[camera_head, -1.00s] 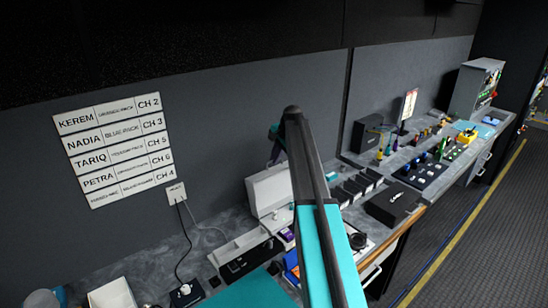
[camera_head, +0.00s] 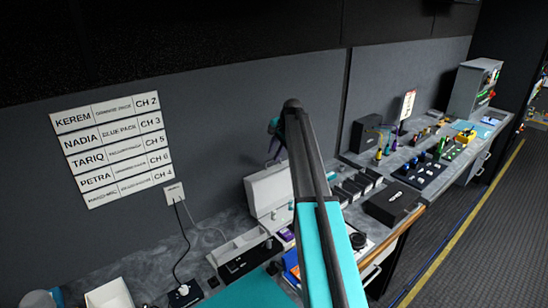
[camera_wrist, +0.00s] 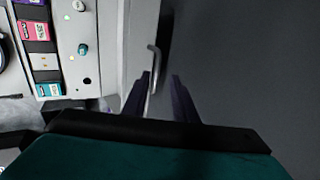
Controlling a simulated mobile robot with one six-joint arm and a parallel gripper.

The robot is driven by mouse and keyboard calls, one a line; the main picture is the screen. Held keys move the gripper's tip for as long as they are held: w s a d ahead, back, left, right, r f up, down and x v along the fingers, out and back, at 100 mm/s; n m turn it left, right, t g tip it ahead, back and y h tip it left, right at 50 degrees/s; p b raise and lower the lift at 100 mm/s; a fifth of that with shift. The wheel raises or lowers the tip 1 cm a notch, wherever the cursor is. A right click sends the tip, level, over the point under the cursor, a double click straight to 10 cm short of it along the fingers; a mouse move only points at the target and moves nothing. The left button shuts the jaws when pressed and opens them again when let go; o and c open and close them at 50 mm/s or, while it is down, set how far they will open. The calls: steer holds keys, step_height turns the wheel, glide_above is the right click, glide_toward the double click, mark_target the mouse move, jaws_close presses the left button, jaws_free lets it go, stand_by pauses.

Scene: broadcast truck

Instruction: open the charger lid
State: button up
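The charger is a pale box; in the wrist view its face (camera_wrist: 70,45) carries coloured, labelled packs in a row and small knobs. Its pale lid (camera_head: 268,188) stands raised at the back of the charger in the head view, and shows as a light panel in the wrist view (camera_wrist: 132,40). A thin bent metal handle (camera_wrist: 153,62) sits at the lid's edge. My gripper (camera_wrist: 161,76) is open, its two dark fingers apart, with the handle close to the left finger; contact cannot be told.
A grey wall with a channel sign (camera_head: 115,148) stands close behind the counter. A black case (camera_head: 393,203) and several dark blocks lie right of the charger. A black cable (camera_head: 180,245) hangs at the left. The floor (camera_head: 470,250) at right is clear.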

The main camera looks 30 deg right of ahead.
steer(key=b+v, duration=0.4)
steer(key=v, duration=0.7)
steer(key=shift+r, duration=0.3)
steer(key=shift+s+f, duration=0.1)
steer(key=shift+s, duration=0.1)
